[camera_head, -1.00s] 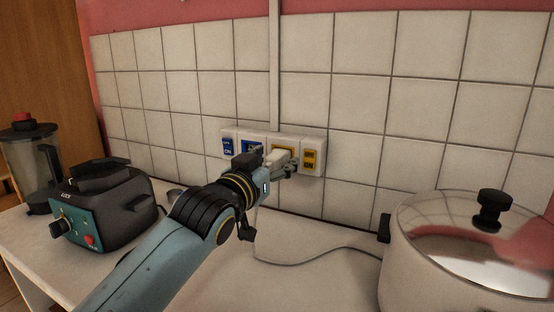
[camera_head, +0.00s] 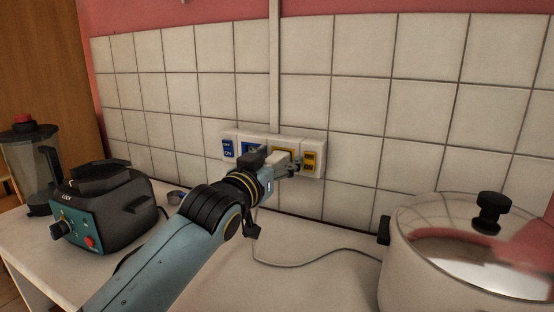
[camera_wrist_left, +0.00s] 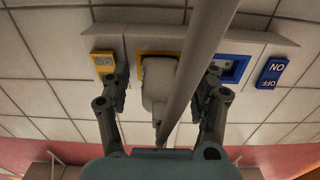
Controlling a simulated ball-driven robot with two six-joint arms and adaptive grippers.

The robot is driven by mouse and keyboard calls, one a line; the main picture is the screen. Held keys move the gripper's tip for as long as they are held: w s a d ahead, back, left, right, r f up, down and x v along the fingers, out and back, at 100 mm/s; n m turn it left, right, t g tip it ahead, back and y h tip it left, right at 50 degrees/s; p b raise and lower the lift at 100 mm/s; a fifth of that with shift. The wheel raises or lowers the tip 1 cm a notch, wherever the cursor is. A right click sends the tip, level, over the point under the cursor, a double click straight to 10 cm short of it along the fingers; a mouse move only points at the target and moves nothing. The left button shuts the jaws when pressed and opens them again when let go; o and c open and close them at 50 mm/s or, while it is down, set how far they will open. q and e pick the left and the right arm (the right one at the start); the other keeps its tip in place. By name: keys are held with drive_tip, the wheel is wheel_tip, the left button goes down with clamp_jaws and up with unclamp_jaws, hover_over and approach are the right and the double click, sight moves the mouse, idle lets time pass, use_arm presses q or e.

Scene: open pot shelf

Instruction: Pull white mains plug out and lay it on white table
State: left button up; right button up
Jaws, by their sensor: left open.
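The white mains plug (camera_head: 281,157) sits at the yellow-framed socket of the wall panel (camera_head: 316,142). In the left wrist view the plug (camera_wrist_left: 157,82) stands between the two fingers of my left gripper (camera_wrist_left: 162,88), with gaps on both sides. My left gripper (camera_head: 273,163) is open around the plug and not closed on it. A grey strip or cord passes in front of the plug's edge in the wrist view. The white table (camera_head: 310,285) lies below the panel. My right gripper is not in view.
The panel has a blue switch (camera_head: 228,148) and a yellow switch (camera_head: 310,160). A grey cable (camera_head: 310,257) lies on the table. Table space between the pot and my arm is mostly clear.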

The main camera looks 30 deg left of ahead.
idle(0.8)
use_arm(q)
clamp_jaws()
idle(0.4)
drive_tip(key=shift+s, duration=0.1)
drive_tip(key=shift+s+p, duration=0.5)
drive_tip(key=shift+s, duration=0.55)
drive_tip(key=shift+s+d, duration=0.15)
drive_tip(key=shift+s, duration=1.75)
